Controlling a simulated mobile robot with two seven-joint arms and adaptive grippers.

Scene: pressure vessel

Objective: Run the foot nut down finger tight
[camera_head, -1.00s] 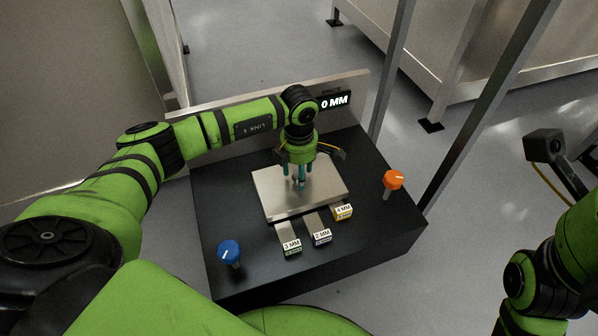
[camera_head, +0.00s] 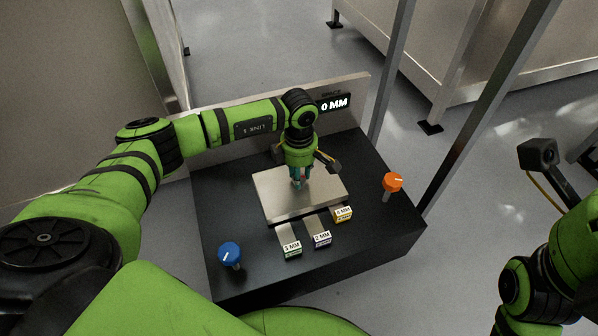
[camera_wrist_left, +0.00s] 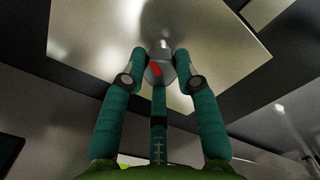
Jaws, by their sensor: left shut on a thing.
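The foot nut (camera_wrist_left: 160,73) is a grey round piece with a red mark, in the middle of the left wrist view. It sits on a short bright stud (camera_wrist_left: 164,44) in front of the metal plate (camera_wrist_left: 108,25). My left gripper (camera_head: 299,183) points down over the middle of the plate (camera_head: 272,199) in the head view. Its teal fingers (camera_wrist_left: 158,68) are closed around the nut from both sides, with a third finger below in the wrist view. In the head view the fingers mostly hide the nut. My right gripper is not in view.
The plate lies on a black block (camera_head: 220,200). Along its front are tabs with MM tags, including one with a yellow tag (camera_head: 343,214). A blue knob (camera_head: 229,252) stands front left and an orange knob (camera_head: 393,182) right. A display (camera_head: 334,104) behind reads 0 MM.

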